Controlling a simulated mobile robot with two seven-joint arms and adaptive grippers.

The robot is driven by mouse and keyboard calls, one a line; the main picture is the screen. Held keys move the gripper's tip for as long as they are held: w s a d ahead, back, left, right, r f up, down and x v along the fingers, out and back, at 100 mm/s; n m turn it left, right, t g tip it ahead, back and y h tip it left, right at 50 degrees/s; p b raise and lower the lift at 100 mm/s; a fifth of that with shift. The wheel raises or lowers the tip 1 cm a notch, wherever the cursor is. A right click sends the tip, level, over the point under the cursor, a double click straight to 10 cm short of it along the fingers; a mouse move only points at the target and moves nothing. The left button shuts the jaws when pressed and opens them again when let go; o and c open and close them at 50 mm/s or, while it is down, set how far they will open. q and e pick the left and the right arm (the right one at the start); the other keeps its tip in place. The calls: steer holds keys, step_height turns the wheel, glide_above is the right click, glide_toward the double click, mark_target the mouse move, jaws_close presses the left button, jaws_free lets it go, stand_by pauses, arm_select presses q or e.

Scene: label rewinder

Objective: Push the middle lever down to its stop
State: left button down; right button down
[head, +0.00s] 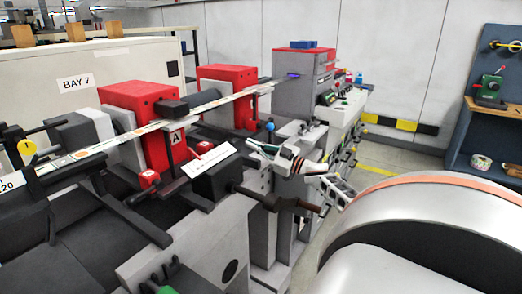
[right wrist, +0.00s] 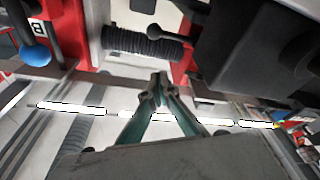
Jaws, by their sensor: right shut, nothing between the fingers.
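My right gripper (head: 256,146) reaches in from the right in the head view, just below and left of a lever's blue ball knob (head: 270,126). In the right wrist view its teal fingers (right wrist: 160,80) meet at the tips, shut and empty. There the blue knob (right wrist: 35,54) is at the left, apart from the fingers. I cannot tell for certain which lever is the middle one. A yellow knob (head: 26,147) is at the far left. Green finger-like parts of my left gripper (head: 165,277) show at the bottom.
Red blocks (head: 140,95) and (head: 228,80) stand along the label web (head: 205,106). A dark box (head: 212,180) with a white plate and a dark crank handle (head: 290,203) stand close on the near side. A blue shelf (head: 480,150) stands at right.

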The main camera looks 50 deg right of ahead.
steer(key=v, duration=0.3)
steer(key=shift+s+f, duration=0.1)
steer(key=shift+s, duration=0.1)
steer(key=shift+s, duration=0.1)
stand_by(0.6)
